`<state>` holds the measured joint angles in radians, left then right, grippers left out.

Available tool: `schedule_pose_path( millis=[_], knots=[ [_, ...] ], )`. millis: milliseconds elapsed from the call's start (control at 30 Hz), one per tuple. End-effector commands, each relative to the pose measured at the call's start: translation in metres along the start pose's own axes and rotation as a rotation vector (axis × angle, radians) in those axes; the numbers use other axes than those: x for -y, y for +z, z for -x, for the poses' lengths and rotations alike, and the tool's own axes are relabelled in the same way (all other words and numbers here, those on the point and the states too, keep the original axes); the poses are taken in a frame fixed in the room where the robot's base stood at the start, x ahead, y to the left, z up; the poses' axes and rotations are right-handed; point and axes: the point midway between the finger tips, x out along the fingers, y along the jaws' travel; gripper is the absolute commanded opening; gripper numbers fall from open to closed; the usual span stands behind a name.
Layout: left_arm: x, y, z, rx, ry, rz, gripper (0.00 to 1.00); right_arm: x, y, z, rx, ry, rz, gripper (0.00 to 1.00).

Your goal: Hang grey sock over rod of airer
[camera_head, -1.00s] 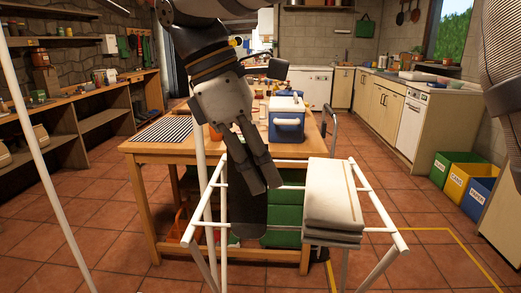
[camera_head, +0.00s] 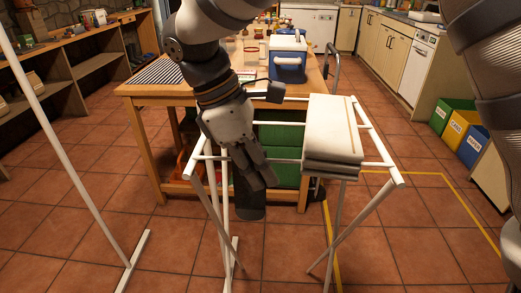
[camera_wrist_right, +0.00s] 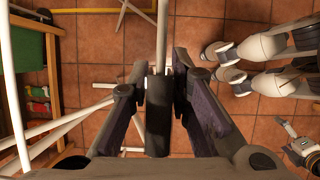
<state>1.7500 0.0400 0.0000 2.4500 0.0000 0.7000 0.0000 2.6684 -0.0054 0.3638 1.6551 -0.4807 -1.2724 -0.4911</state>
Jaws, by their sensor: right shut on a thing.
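My right gripper (camera_head: 262,178) is shut on the dark grey sock (camera_head: 250,207), which hangs down below the fingers. In the right wrist view the sock (camera_wrist_right: 158,118) is a dark strip between the two fingers (camera_wrist_right: 158,85). The white airer (camera_head: 392,172) stands in front of me, and the gripper is at the left part of its near rod (camera_head: 288,161). In the wrist view a white rod (camera_wrist_right: 162,35) runs toward the sock. I cannot tell whether sock and rod touch. My left gripper does not show in the head view.
A folded pale cloth (camera_head: 333,128) lies over the right part of the airer. Behind stands a wooden table (camera_head: 150,91) with a blue cooler box (camera_head: 288,62). A white slanting pole (camera_head: 55,135) stands at the left. Sorting bins (camera_head: 460,130) are at the right.

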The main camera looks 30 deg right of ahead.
Motion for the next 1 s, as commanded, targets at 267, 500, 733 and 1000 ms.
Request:
schedule_pose_path(
  millis=[267, 500, 733, 1000],
  knots=[
    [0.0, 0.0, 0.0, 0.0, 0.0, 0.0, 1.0, 0.0, -0.003, -0.007, 0.0, 0.001, 0.0, 0.0],
    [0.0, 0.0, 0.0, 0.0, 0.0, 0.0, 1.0, 0.0, -0.003, -0.007, 0.0, 0.001, 0.0, 0.39],
    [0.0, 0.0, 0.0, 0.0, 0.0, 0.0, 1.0, 0.0, -0.003, -0.007, 0.0, 0.0, 0.0, 0.42],
    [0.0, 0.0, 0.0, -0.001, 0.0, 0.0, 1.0, -0.001, -0.004, 0.03, -0.004, 0.006, -0.001, 0.42]
  ],
)
